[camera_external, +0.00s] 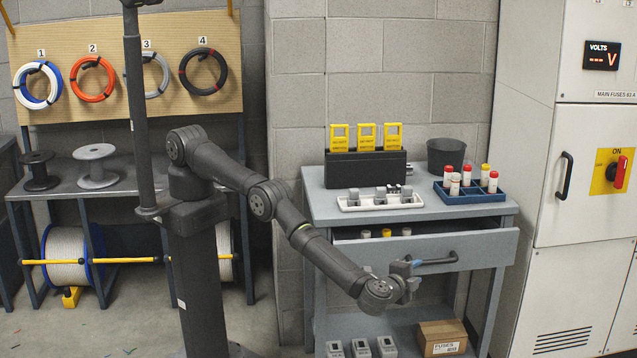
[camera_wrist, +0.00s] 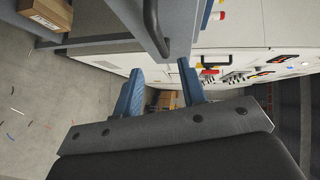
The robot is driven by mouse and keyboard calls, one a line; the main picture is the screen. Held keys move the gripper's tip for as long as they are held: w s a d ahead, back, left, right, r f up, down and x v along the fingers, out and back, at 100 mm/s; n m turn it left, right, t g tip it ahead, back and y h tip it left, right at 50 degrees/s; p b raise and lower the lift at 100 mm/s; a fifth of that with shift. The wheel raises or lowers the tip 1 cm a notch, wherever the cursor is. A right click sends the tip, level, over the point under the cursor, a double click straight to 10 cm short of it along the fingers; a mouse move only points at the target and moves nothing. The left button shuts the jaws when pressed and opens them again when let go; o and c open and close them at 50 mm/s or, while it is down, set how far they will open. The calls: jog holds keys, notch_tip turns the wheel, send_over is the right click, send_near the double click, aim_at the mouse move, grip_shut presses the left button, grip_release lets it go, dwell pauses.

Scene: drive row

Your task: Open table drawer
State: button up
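The table drawer (camera_external: 480,250) is partly pulled out of the grey table (camera_external: 320,205), and several small fuses show inside it. Its dark bar handle (camera_external: 438,261) runs along the drawer front. My gripper (camera_external: 408,268) is by the left end of the handle in the external view. In the wrist view my gripper (camera_wrist: 160,68) has its two blue fingers spread, with nothing held between them. The handle (camera_wrist: 153,28) lies just beyond the fingertips there, its near end close to the gap. I cannot tell whether a finger touches it.
On the tabletop are a white tray (camera_external: 349,206), a black holder with yellow tags (camera_external: 365,168), a dark bin (camera_external: 446,155) and a blue fuse rack (camera_external: 470,196). A cardboard box (camera_external: 442,339) is on the lower shelf. A cabinet (camera_external: 575,220) stands at the right.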

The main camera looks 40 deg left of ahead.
jog(key=shift+s, duration=0.3)
jog(key=shift+r, duration=0.1)
jog(key=n+g+h, duration=0.2)
jog(key=n+g, duration=0.5)
jog(key=g, duration=0.5)
send_near(435, 260)
jog(key=x, duration=0.8)
jog(key=shift+c, duration=0.2)
grip_shut()
